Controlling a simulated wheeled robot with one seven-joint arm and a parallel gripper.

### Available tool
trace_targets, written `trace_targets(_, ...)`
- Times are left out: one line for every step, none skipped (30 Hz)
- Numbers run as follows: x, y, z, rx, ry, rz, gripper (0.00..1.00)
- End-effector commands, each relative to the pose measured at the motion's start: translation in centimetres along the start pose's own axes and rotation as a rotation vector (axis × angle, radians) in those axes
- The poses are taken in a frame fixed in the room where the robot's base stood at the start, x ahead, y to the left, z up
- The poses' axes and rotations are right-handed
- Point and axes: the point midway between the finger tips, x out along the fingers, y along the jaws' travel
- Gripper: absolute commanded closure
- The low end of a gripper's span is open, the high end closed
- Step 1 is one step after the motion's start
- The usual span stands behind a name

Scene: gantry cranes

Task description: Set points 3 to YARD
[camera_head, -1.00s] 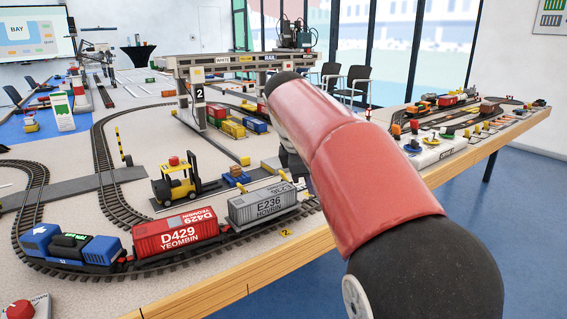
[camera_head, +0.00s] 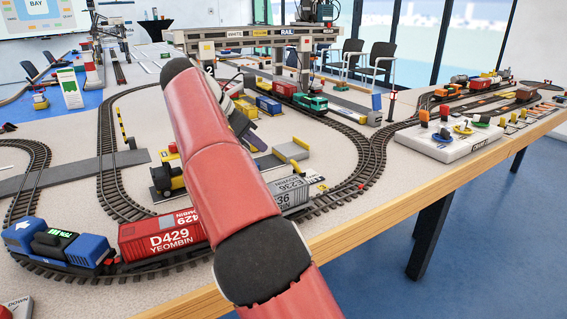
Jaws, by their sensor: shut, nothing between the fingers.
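My gripper (camera_head: 246,128) shows only in part behind my red arm, over the middle of the layout; its fingertips are small and hard to make out. It is shut and apart from the controls on the right. A white control box (camera_head: 450,145) with coloured knobs stands at the right front of the table. Several small levers with yellow and orange parts (camera_head: 513,122) stand in a row just right of it. Their numbers and set positions are too small to read, so I cannot tell which one is points 3.
A blue locomotive (camera_head: 60,243) and a red D429 wagon (camera_head: 162,236) stand on the front track, with a grey E236 wagon (camera_head: 291,191) behind my arm. A gantry crane (camera_head: 285,42) spans the back. A green locomotive (camera_head: 311,102) stands under it. The wooden table edge (camera_head: 350,220) runs along the front right.

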Motion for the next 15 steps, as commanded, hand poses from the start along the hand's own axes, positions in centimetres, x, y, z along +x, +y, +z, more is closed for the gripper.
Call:
trace_targets(0.0, 0.0, 0.0, 0.0, 0.001, 0.0, 1.0)
trace_targets(0.0, 0.0, 0.0, 0.001, 0.001, 0.0, 1.0)
trace_targets(0.1, 0.0, 0.0, 0.001, 0.001, 0.0, 1.0)
trace_targets(0.1, 0.0, 0.0, 0.001, 0.001, -0.001, 1.0)
trace_targets(0.2, 0.0, 0.0, 0.001, 0.001, -0.001, 1.0)
trace_targets(0.4, 0.0, 0.0, 0.001, 0.001, -0.002, 1.0)
trace_targets(0.6, 0.0, 0.0, 0.001, 0.001, -0.001, 1.0)
trace_targets(0.9, 0.0, 0.0, 0.001, 0.001, -0.001, 1.0)
trace_targets(1.3, 0.0, 0.0, 0.001, 0.001, -0.003, 1.0)
trace_targets(1.7, 0.0, 0.0, 0.002, 0.001, -0.003, 1.0)
trace_targets(2.1, -0.1, 0.0, 0.002, 0.002, -0.003, 1.0)
trace_targets(2.8, -0.1, 0.0, 0.002, 0.003, -0.002, 1.0)
trace_targets(3.5, -0.1, -0.1, 0.001, 0.003, -0.004, 1.0)
trace_targets(4.0, -0.1, 0.0, 0.002, 0.002, -0.004, 1.0)
trace_targets(4.8, -0.1, 0.0, 0.002, 0.002, -0.003, 1.0)
